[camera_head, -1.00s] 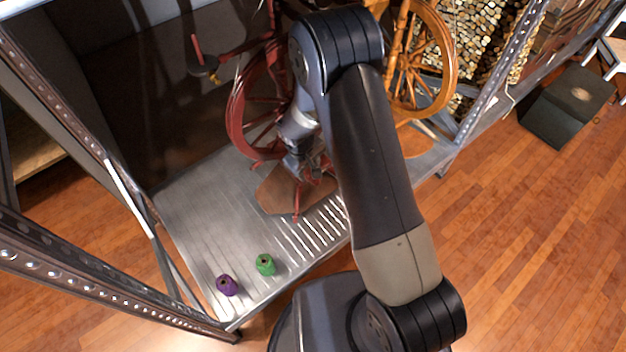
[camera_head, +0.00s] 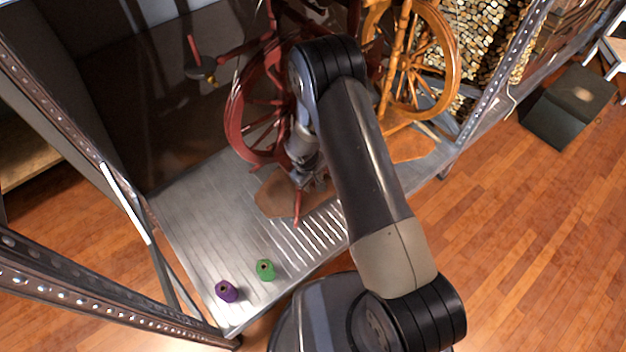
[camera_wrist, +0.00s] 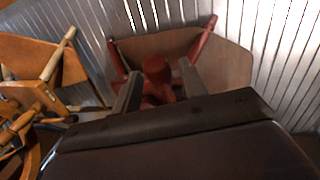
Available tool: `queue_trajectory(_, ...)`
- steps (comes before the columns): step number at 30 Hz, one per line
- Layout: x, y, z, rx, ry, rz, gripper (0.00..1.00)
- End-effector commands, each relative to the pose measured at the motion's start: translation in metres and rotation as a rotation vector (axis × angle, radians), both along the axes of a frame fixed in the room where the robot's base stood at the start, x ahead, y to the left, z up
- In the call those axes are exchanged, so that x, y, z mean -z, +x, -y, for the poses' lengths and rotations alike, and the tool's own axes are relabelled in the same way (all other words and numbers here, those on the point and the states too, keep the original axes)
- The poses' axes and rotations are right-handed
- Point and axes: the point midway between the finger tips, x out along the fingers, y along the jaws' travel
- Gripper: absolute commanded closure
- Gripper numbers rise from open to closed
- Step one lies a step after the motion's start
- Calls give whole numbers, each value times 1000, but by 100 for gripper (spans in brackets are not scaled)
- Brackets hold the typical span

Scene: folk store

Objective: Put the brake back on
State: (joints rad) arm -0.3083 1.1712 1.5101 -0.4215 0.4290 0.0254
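A dark red spinning wheel (camera_head: 236,128) stands on the metal shelf, largely hidden behind my arm. Its brown wooden base (camera_head: 277,196) shows below it, and also in the wrist view (camera_wrist: 225,62). I cannot single out the brake among the red parts. My gripper (camera_head: 312,182) is low by the red wheel's base in the head view, its fingertips unclear there. In the wrist view my gripper (camera_wrist: 160,76) has its fingers apart, with a red rounded wooden part (camera_wrist: 156,70) showing between them. I cannot tell whether the fingers touch it.
An orange-brown spinning wheel (camera_head: 453,78) stands to the right; its wooden parts (camera_wrist: 40,95) show at left in the wrist view. A purple spool (camera_head: 226,291) and a green spool (camera_head: 265,270) stand on the ribbed metal shelf (camera_head: 190,225). Metal posts frame the shelf.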

Motion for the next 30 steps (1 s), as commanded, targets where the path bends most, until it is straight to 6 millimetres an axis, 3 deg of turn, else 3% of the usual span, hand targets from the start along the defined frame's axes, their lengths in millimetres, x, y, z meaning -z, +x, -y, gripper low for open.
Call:
queue_trajectory(15,0,0,0,0,0,0,100)
queue_trajectory(30,3,0,0,0,8,13,100)
